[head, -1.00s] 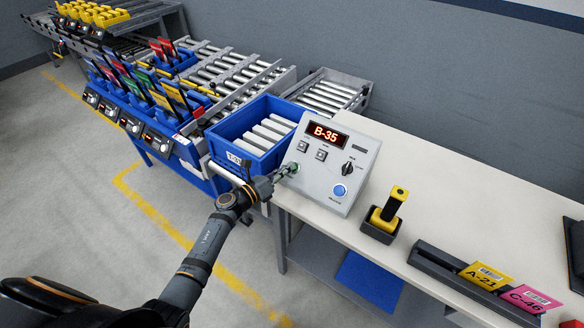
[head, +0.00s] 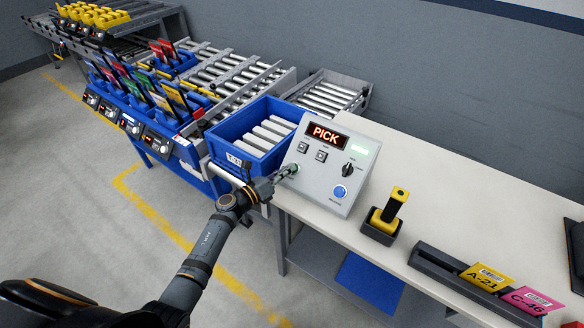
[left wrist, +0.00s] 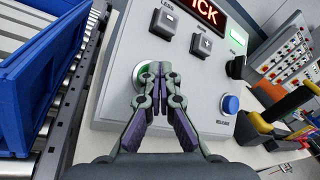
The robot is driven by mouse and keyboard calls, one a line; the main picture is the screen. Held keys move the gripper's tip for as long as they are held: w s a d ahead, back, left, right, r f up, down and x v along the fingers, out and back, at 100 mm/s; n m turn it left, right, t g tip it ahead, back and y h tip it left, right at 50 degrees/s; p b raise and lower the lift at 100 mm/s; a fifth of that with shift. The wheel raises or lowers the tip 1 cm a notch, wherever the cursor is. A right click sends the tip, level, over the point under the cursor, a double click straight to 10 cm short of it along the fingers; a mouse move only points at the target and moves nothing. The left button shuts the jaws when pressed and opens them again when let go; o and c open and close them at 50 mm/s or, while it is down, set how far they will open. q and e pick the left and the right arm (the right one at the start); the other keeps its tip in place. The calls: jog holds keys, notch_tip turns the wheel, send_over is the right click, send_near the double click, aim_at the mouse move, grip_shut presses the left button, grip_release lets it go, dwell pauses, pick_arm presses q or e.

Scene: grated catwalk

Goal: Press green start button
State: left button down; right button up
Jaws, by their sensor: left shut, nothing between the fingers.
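The grey control box (head: 325,187) stands on the near left end of the white table, its display reading PICK. The green start button (left wrist: 146,76) is at the box's lower left in the left wrist view, mostly hidden behind my fingers. It also shows as a sliver of green in the head view (head: 294,167). My left gripper (left wrist: 158,68) is shut and empty, its fingertips over the button and seeming to touch it. In the head view the left gripper (head: 288,169) reaches the box face from the left. My right gripper is not in view.
A blue crate (head: 228,128) sits beside the box on the left. The box also carries a blue button (head: 341,191) and a black knob (head: 348,170). A yellow scanner (head: 388,212) stands in a holder to the right. The table (head: 465,190) behind it is clear.

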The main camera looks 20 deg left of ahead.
pick_arm(q)
jog(key=shift+s+a+r+p, duration=0.25)
jog(key=shift+s+r+p, duration=0.35)
jog(key=shift+s+r, duration=0.1)
jog(key=shift+r, duration=0.1)
jog(key=s+r+p, duration=0.1)
jog(key=s+a+r+p, duration=0.1)
jog(key=s+r+p, duration=0.1)
jog(key=shift+s+a+r, duration=0.1)
jog(key=shift+r, duration=0.1)
dwell(0.7)
